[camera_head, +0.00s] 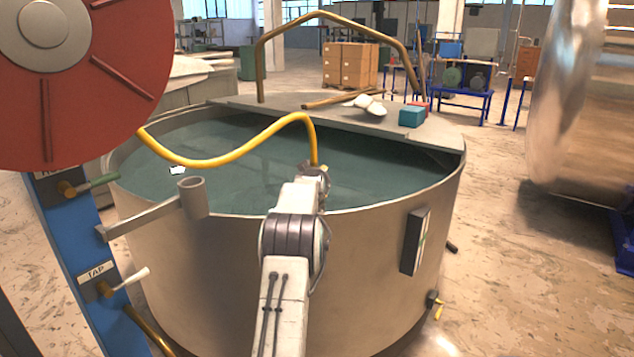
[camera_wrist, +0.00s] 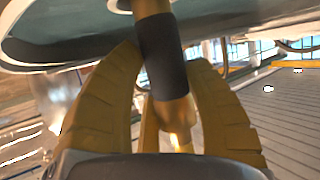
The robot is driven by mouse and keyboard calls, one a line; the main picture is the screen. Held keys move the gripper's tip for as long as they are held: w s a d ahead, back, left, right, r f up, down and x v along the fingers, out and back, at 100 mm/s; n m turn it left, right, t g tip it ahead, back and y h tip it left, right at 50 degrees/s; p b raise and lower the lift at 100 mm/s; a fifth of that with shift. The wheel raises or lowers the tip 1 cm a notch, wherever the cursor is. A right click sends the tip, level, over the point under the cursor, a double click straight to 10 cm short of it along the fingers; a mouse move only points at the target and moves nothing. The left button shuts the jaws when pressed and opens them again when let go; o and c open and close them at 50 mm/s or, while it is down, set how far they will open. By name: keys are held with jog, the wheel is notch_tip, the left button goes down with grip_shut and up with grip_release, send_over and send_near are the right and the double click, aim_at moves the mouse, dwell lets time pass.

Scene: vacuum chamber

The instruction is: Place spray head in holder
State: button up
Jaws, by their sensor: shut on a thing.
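The spray head (camera_wrist: 163,55), with a dark sleeve and a brass-coloured end, is between the yellow fingers of my gripper (camera_wrist: 164,75) in the wrist view. My gripper is shut on it. In the head view my gripper (camera_head: 317,172) is above the near part of the tank, with the yellow hose (camera_head: 235,157) rising from it and running left to the red reel. The spray head is mostly hidden there by my arm. The holder (camera_head: 193,198), a grey open cup on a bracket arm, stands left of my gripper, apart from it, and looks empty.
The red hose reel (camera_head: 120,95) and blue post (camera_head: 75,225) with tap levers stand at the left. The round tank (camera_head: 390,270) holds dark water. A blue box (camera_head: 411,116) and white item lie on its back ledge. A large metal cylinder (camera_head: 575,110) is at right.

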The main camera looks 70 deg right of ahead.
jog(key=o, duration=1.2)
jog(key=shift+r, duration=0.1)
jog(key=shift+r, duration=0.1)
jog(key=shift+b+v, duration=3.3)
jog(key=shift+v, duration=2.7)
